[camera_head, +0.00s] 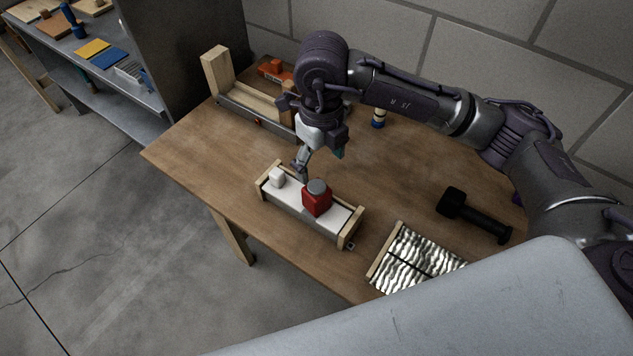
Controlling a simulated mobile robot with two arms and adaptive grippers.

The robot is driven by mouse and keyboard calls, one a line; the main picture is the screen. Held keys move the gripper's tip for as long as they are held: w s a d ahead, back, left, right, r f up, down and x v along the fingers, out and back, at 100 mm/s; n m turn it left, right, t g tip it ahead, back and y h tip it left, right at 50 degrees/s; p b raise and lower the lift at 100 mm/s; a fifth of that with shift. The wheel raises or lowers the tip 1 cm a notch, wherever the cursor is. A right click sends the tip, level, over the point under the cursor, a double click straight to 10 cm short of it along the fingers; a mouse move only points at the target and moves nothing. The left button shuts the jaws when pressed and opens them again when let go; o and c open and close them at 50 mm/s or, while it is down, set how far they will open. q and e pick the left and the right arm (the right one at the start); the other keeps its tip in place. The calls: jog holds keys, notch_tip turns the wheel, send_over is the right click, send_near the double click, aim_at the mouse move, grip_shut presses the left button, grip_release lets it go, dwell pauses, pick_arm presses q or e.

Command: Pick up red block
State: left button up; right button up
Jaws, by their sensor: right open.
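The red block (317,200) sits in a shallow tray (286,206) with wooden ends, near the front edge of the table. A grey round piece (317,187) is on top of the block. My right gripper (303,170) points down just behind the tray, between the white block and the red block. It is open, with nothing seen in it. Its far finger is partly hidden. My left gripper is not in view.
A small bottle (379,118) is at the back. A black mallet (474,214) and a corrugated metal panel (413,262) lie to the right. Bare table (195,152) lies left of the tray.

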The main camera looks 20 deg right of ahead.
aim_at(318, 186)
jog(key=f, duration=0.1)
jog(key=s+f, duration=0.1)
jog(key=f, duration=0.1)
jog(key=shift+a+p, duration=0.15)
jog(key=shift+p, duration=0.2)
jog(key=shift+w+f, duration=0.2)
jog(key=shift+f, duration=1.05)
jog(key=shift+w+f, duration=0.15)
jog(key=shift+f, duration=0.1)
jog(key=shift+a+f+p, duration=0.1)
jog(key=shift+f+p, duration=0.65)
jog(key=shift+p, duration=0.15)
notch_tip(318, 186, down, 3)
jog(key=shift+a+r+p, duration=0.15)
jog(key=shift+r+p, duration=0.05)
jog(key=shift+p, duration=0.25)
jog(key=shift+w+f, duration=0.15)
jog(key=shift+f, duration=0.35)
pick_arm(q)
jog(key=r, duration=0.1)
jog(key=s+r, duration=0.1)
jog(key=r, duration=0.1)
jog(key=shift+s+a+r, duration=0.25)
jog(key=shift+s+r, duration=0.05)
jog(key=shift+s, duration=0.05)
pick_arm(e)
jog(key=c, duration=1.5)
